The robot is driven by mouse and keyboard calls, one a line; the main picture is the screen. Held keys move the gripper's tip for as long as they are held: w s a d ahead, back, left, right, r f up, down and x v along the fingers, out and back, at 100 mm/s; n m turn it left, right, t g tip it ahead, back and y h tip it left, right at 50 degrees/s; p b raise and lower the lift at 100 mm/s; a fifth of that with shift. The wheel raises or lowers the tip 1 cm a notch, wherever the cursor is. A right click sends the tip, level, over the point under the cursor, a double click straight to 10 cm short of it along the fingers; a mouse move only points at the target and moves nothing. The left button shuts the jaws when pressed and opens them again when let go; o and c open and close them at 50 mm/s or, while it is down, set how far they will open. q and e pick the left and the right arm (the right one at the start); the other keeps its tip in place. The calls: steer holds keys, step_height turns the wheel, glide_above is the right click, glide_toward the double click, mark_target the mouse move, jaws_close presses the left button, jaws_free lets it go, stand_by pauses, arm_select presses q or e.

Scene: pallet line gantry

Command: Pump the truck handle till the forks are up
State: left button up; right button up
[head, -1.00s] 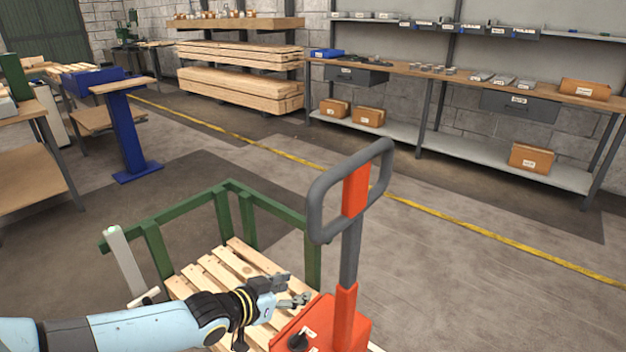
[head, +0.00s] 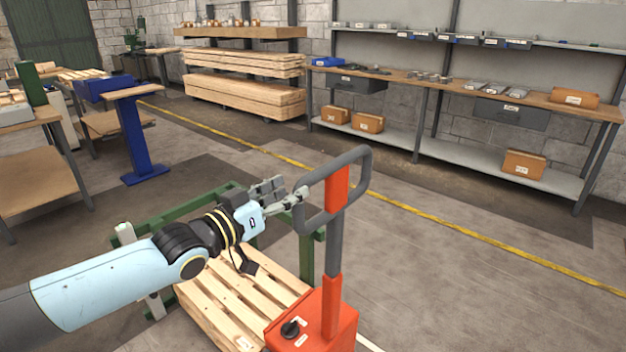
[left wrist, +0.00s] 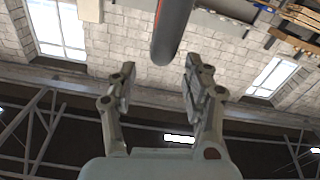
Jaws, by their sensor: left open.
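The pallet truck's handle (head: 337,190) is a grey loop with a red centre piece, standing upright on a grey and red shaft above the red truck body (head: 318,322). My left gripper (head: 284,192) is at the left side of the loop, with its fingertips close to the grey bar. In the left wrist view the gripper (left wrist: 157,85) is open, and the handle bar (left wrist: 172,32) shows ahead, just beyond and between its fingertips. I cannot tell whether they touch. The forks are hidden by the wooden pallet (head: 215,300). My right gripper is out of view.
A green frame (head: 180,215) stands around the pallet behind my left arm. A blue stand (head: 135,135) and a workbench (head: 40,170) are at the left. Shelving with boxes (head: 523,164) lines the back wall. The floor right of the truck is clear.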

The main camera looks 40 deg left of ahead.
mark_target(315, 177)
arm_select(q)
steer(key=w+b, duration=0.3)
steer(key=shift+w+d+f, duration=0.1)
steer(key=shift+w+f, duration=0.15)
steer(key=shift+f, duration=0.15)
steer(key=shift+w+r+p, duration=0.35)
steer(key=shift+p, duration=0.4)
steer(key=shift+w+d+r+p, duration=0.15)
steer(key=shift+w+p, duration=0.75)
steer(key=shift+w, duration=1.25)
steer(key=shift+f, duration=0.2)
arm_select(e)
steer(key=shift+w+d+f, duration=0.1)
